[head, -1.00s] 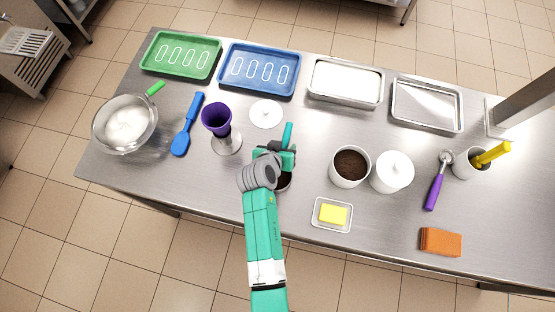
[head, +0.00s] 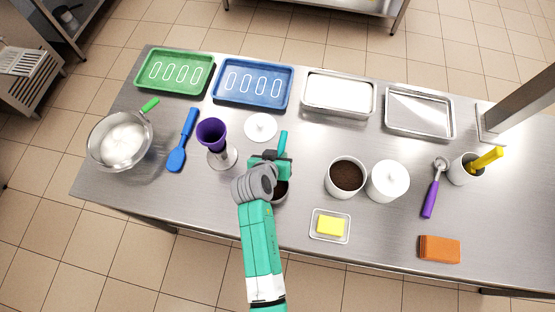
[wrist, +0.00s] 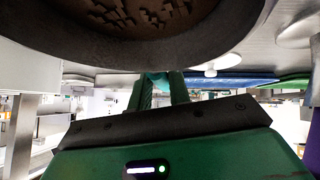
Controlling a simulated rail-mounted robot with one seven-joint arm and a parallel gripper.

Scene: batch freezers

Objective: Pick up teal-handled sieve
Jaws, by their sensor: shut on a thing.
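The teal-handled sieve shows its teal handle (head: 283,141) sticking up past my gripper (head: 280,160) in the head view. My gripper is shut on the handle. Below the gripper, a round dark-rimmed part with brown contents (head: 280,188) shows, partly hidden by my wrist. In the wrist view a large dark round rim with brown, crumbly contents (wrist: 150,12) fills the top, close to the camera. The teal handle (wrist: 160,80) shows between my fingers there. I cannot tell whether the sieve is clear of the table.
A purple cup on a metal stand (head: 212,134) and a white lid (head: 260,127) are close by. A pot of brown powder (head: 347,175), a white lidded pot (head: 387,182) and a yellow block on a dish (head: 330,225) stand right. Trays line the back.

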